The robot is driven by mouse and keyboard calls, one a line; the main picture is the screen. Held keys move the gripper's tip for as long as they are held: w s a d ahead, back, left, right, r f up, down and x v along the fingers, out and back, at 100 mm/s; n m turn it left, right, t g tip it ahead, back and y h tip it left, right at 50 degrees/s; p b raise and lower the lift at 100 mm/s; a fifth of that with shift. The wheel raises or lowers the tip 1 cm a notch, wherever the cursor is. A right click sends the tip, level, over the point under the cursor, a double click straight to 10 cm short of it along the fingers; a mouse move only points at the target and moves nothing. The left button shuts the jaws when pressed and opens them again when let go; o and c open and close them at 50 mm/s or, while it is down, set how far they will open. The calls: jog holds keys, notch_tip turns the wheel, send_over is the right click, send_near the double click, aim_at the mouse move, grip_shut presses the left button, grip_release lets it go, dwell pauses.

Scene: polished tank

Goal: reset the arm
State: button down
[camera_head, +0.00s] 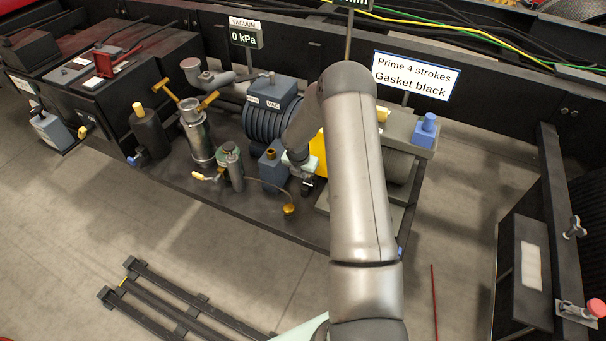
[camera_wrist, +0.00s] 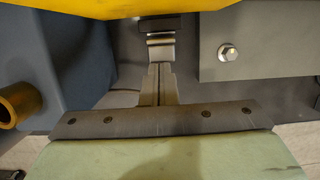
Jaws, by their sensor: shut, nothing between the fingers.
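My gripper (camera_head: 308,186) is low over the dark bench in the head view, beside a small blue-grey block and below the yellow part. My arm reaches down to it from the front and hides part of the equipment behind. In the wrist view my gripper (camera_wrist: 158,72) has its two fingers together, with nothing between them. A small metal clip-like part (camera_wrist: 160,42) lies just beyond the fingertips, under a yellow edge (camera_wrist: 120,8). Whether the fingertips touch it I cannot tell.
A blue-grey block with a brass fitting (camera_wrist: 15,105) stands close on the left in the wrist view; a grey bolted plate (camera_wrist: 260,45) is on the right. A ribbed blue-grey pump (camera_head: 268,122), a metal cylinder (camera_head: 195,135) and a gasket sign (camera_head: 415,75) stand nearby.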

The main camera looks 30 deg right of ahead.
notch_tip(320, 180, up, 8)
jog(key=w+d+p, duration=0.2)
jog(key=p, duration=0.3)
jog(key=s+a+r+m, duration=0.2)
jog(key=r+m, duration=0.1)
jog(key=r, duration=0.3)
jog(key=s+a+r+m, duration=0.2)
jog(key=r, duration=0.3)
jog(key=s+a+r+m+b, duration=0.2)
jog(key=s+a+r+m, duration=0.3)
jog(key=s+r+m, duration=0.45)
jog(key=s+a+r+m, duration=0.2)
jog(key=s+a+m, duration=0.1)
jog(key=s, duration=0.4)
jog(key=s+a+r+m+y+b, duration=0.1)
jog(key=s+a+r+m, duration=0.1)
jog(key=s, duration=0.6)
jog(key=s+a+r+m+y, duration=0.1)
jog(key=s+a+m, duration=0.3)
jog(key=s+m, duration=0.2)
jog(key=shift+s+a+r+m+g, duration=0.35)
jog(key=shift+s+a+r+g, duration=0.05)
jog(key=shift+s, duration=0.6)
